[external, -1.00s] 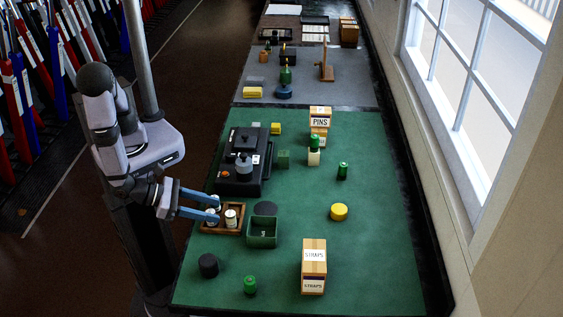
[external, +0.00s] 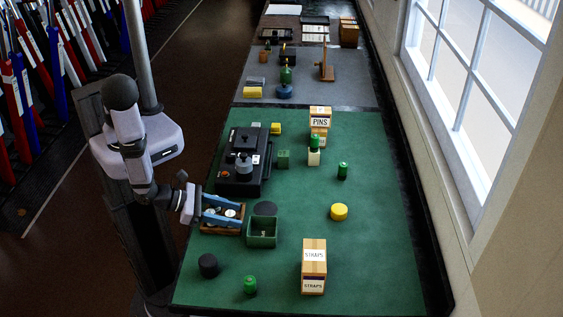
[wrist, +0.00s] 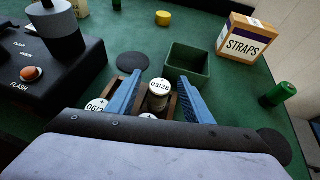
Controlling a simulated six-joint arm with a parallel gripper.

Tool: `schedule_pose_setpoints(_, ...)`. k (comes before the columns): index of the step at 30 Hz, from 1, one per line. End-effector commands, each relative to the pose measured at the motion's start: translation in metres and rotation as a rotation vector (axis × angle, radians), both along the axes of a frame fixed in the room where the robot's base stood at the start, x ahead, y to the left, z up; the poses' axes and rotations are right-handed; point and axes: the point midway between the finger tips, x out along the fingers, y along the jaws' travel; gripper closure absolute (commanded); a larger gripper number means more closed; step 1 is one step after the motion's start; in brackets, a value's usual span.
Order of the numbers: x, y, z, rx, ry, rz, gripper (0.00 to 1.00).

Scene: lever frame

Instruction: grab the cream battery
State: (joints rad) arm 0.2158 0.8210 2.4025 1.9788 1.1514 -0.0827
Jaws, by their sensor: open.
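The other (wrist: 95,105), marked 06/2-, is left of the left finger and partly hidden. My gripper (wrist: 161,78) is open, its fingers apart on both sides of the 03/28 cylinder. Contact cannot be told. Cream colour is hard to confirm on these cylinders. A cream piece (external: 313,158) also shows under a green cylinder farther back.
A green open bin (external: 262,241) stands right beside the tray. A black device (external: 240,178) with a grey knob sits behind it. Dark discs lie nearby. A STRAPS box (external: 314,267) is at the front right.

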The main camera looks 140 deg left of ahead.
Motion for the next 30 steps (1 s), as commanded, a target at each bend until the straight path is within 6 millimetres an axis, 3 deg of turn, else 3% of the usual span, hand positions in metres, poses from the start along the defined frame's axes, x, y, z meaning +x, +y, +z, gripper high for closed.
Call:
schedule_pose_setpoints(6,0.0005,0.0002,-0.0004,-0.001,-0.001,0.000,0.54)
schedule_pose_setpoints(8,0.0005,0.0003,-0.0003,0.000,-0.002,0.000,0.66)
schedule_pose_setpoints(12,0.0004,0.0001,-0.0002,-0.001,-0.001,0.000,0.99)
schedule_pose_setpoints(30,0.0013,0.0001,0.0090,0.001,-0.004,-0.001,1.00)
